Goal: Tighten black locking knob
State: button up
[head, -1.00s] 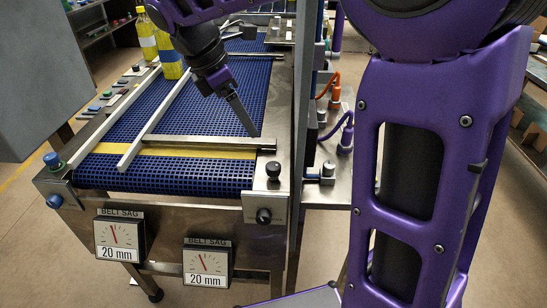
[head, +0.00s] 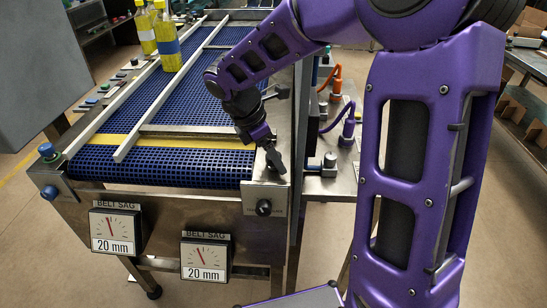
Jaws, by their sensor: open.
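My gripper (head: 276,168) is open and points down at the metal corner plate (head: 254,196) at the belt's near right end. A black knob on top of this plate showed earlier; my gripper now covers that spot, and I cannot tell whether the fingers touch or surround the knob. A second black knob (head: 264,207) sits on the front face of the plate, just below my gripper, and is in plain view. The lane divider rail (head: 160,97) runs lengthwise over the blue belt (head: 180,172), with a metal crossbar (head: 200,130) reaching right from it.
Yellow bottles (head: 167,42) stand on the belt at the far left. Two belt sag gauges (head: 114,232) hang at the front, both reading 20 mm. A blue button (head: 46,150) is at the left corner. A metal side shelf with purple and orange cables (head: 343,121) lies to the right.

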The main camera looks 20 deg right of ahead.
jog(key=shift+f, duration=0.1)
grip_shut()
dwell(0.4)
jog(key=m+g+p, duration=0.1)
jog(key=m, duration=0.2)
jog(key=shift+m+p, duration=0.4)
jog(key=m+g+p, duration=0.1)
jog(key=m, duration=0.1)
jog(key=m+g+y+p, duration=0.1)
jog(key=m, duration=0.2)
jog(key=shift+m+p, duration=0.3)
jog(key=m+g+y, duration=0.1)
jog(key=m, duration=0.3)
jog(key=shift+w+p, duration=0.1)
jog(key=shift+p, duration=0.25)
jog(key=m+y, duration=0.1)
jog(key=m, duration=0.1)
jog(key=m+g+y, duration=0.1)
jog(key=m, duration=0.2)
